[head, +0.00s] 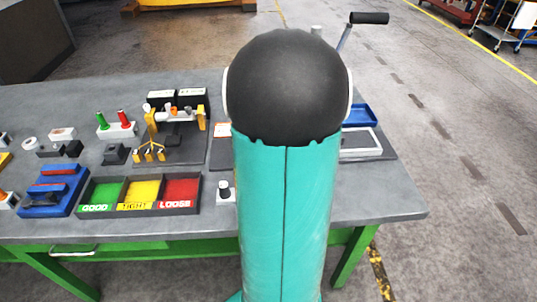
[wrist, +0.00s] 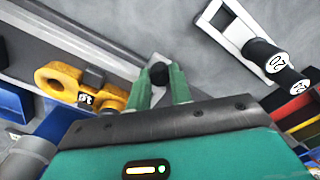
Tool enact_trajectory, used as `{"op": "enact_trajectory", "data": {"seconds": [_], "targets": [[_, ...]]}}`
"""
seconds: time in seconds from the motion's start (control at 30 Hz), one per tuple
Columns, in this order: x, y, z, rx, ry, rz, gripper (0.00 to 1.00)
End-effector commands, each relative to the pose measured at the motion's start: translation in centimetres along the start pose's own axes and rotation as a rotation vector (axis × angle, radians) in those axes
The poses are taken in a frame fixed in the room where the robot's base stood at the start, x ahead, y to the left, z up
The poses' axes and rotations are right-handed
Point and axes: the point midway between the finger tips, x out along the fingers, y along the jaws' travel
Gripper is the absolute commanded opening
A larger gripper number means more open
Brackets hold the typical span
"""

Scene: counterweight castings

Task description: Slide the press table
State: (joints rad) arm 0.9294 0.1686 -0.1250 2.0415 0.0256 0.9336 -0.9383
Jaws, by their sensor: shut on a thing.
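In the wrist view my gripper (wrist: 161,80) has its two green fingers closed on a small black knob (wrist: 159,72). The knob stands at a pale metal piece beside a long grey rail-like edge (wrist: 85,40). I cannot tell for sure which of these surfaces is the press table. In the head view my own arm hides my gripper and most of the area behind it. A crank or lever with a black handle (head: 369,18) rises behind my arm at the upper right.
A three-part tray marked GOOD, TIGHT and LOOSE (head: 138,207) stands on the grey bench (head: 385,203). A blue tray (head: 359,116) lies right of my arm. Near my gripper are a yellow piece (wrist: 57,77) and a black cylinder marked 20 (wrist: 267,57).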

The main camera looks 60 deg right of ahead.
Motion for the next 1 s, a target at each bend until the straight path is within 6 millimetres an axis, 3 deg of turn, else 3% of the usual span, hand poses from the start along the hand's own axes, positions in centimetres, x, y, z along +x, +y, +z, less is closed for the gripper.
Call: {"op": "enact_trajectory", "data": {"seconds": [0.43, 0.47, 0.57, 0.87, 1.0], "targets": [[-0.1, 0.5, 0.3, -0.002, 0.003, 0.003, 0.00], [-0.1, 0.5, 0.3, -0.002, 0.003, 0.003, 0.25], [-0.1, 0.4, 0.3, -0.002, 0.002, 0.002, 0.43], [-0.1, 0.4, 0.3, -0.001, 0.001, 0.001, 0.43], [-1.3, 0.4, 0.3, -0.001, 0.002, 0.002, 0.43]]}}
